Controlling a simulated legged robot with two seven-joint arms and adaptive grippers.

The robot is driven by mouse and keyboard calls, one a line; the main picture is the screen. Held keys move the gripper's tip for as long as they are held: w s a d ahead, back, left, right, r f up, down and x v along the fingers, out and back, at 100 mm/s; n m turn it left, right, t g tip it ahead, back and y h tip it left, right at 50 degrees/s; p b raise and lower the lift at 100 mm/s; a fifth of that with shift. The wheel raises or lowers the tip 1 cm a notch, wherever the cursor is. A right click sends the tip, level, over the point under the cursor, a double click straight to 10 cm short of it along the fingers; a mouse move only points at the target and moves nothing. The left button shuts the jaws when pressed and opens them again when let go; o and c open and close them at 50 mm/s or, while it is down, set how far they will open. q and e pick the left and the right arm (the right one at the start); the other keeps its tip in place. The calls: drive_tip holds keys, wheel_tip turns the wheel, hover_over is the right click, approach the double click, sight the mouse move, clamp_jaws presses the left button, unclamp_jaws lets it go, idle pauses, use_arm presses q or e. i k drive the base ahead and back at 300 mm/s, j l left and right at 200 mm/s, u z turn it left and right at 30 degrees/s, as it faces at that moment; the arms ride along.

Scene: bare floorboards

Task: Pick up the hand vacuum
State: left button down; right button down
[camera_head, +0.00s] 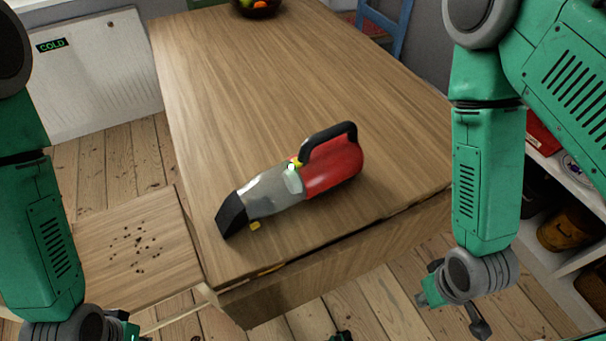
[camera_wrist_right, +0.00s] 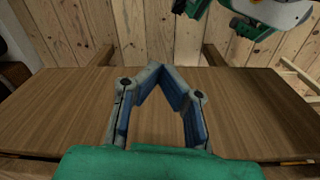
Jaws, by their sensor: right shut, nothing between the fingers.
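The hand vacuum (camera_head: 333,169) lies on the wooden table (camera_head: 250,75) near its front edge. It has a red body, a black handle on top, a grey clear front part and a black nozzle pointing to the lower left. My right gripper (camera_wrist_right: 162,70) is shut and empty, its fingertips meeting in the right wrist view. In the head view the right wrist hangs low at the lower right, beyond the table's edge and apart from the vacuum. The vacuum does not show in the right wrist view. My left arm comes down at the left; its fingers are not visible.
A lower wooden surface (camera_head: 110,265) with dark crumbs adjoins the table's left side. A fruit bowl (camera_head: 257,6) stands at the table's far end, with a blue chair (camera_head: 385,25) behind. White shelves (camera_head: 555,190) stand at the right. The tabletop behind the vacuum is clear.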

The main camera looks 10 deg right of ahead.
sight(331, 158)
drive_tip(key=k+j+u, duration=0.15)
drive_tip(key=k+u, duration=0.35)
drive_tip(key=k, duration=0.15)
drive_tip(key=l+u, duration=0.75)
drive_tip(key=k+l+u, duration=0.1)
drive_tip(key=l+u, duration=0.25)
drive_tip(key=k+l, duration=0.1)
drive_tip(key=l, duration=0.6)
drive_tip(key=k+l, duration=0.15)
drive_tip(key=l, duration=0.2)
drive_tip(key=i+j, duration=0.4)
